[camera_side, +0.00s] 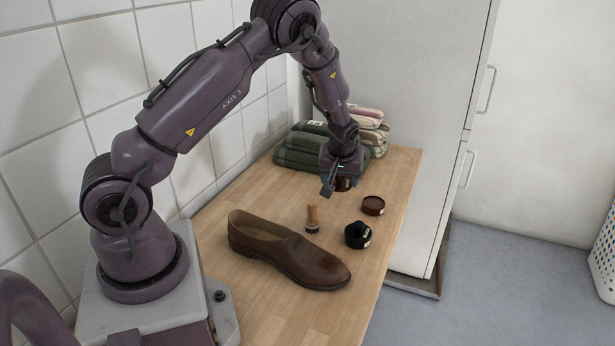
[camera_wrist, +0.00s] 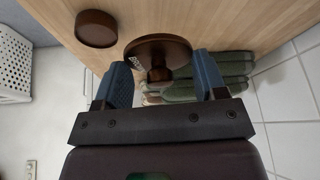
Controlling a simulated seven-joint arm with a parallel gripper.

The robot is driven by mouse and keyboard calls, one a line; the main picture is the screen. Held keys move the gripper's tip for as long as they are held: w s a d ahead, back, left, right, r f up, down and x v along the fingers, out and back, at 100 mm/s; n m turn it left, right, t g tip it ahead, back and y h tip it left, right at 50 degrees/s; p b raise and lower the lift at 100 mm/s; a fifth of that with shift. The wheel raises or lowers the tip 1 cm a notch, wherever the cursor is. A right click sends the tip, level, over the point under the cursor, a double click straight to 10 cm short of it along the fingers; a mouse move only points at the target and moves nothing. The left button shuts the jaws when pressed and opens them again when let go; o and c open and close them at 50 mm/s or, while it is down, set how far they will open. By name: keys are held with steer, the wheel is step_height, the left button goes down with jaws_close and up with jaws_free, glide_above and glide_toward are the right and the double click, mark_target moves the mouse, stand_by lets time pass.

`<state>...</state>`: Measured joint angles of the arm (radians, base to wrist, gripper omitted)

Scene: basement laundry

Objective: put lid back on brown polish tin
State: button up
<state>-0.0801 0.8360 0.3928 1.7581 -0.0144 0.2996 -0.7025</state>
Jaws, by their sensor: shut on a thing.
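The brown polish tin (camera_side: 373,205) stands on the bench near its right edge; in the wrist view it is the round brown tin (camera_wrist: 96,29) at upper left. The brown lid (camera_side: 345,185) is a round disc with a knob and part of a label; it also shows in the wrist view (camera_wrist: 150,45). My gripper (camera_side: 336,183) is shut on the lid, its blue fingers on either side in the wrist view (camera_wrist: 162,60). The lid is held above the bench, behind and left of the tin, apart from it. The exact finger contact is partly hidden.
A black knobbed tin (camera_side: 358,236) stands in front of the brown tin. A wooden-handled brush (camera_side: 312,218) stands to the left, and a brown shoe (camera_side: 290,256) lies in front. Folded towels (camera_side: 298,150) are stacked behind my gripper. The wall borders the bench's left.

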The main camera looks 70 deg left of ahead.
steer(key=w, duration=0.3)
steer(key=w+d+m, duration=0.1)
steer(key=w, duration=0.2)
steer(key=w+m, duration=0.1)
steer(key=w, duration=0.2)
steer(key=shift+w+d+r+t+h, duration=0.1)
steer(key=shift+w+d+t+h, duration=0.1)
steer(key=shift+d+t+h, duration=0.2)
steer(key=shift+f, duration=2.8)
steer(key=shift+f, duration=0.2)
steer(key=o, duration=1.1)
steer(key=shift+c, duration=0.2)
